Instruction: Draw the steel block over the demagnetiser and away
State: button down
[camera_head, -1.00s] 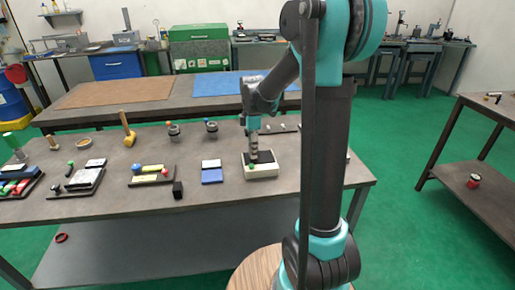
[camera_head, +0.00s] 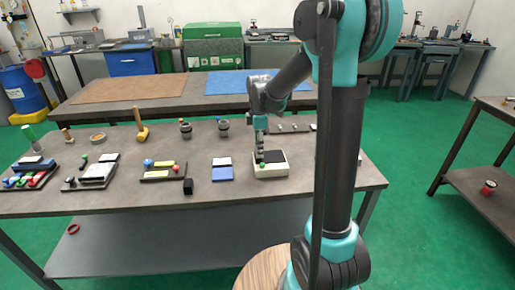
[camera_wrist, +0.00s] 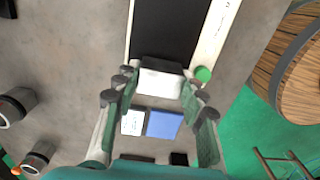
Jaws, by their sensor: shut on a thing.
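The demagnetiser (camera_head: 276,170) is a cream box with a black top plate and a green knob, on the front bench. In the wrist view its black plate (camera_wrist: 168,28) fills the top middle, with the green knob (camera_wrist: 203,74) at its right near corner. My gripper (camera_head: 260,158) is at the left part of the demagnetiser. In the wrist view my gripper (camera_wrist: 160,92) has its fingers either side of the steel block (camera_wrist: 160,83), a pale block with a dark far edge, and is shut on it. I cannot tell whether the block touches the plate.
Trays of parts (camera_head: 164,171) stand further left. Two dark cups (camera_head: 223,127) stand behind. Bare bench shows between these things.

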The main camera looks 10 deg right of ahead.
jog(key=shift+d, duration=4.6)
jog(key=shift+r, duration=0.1)
notch_tip(320, 180, up, 12)
jog(key=shift+a, duration=0.1)
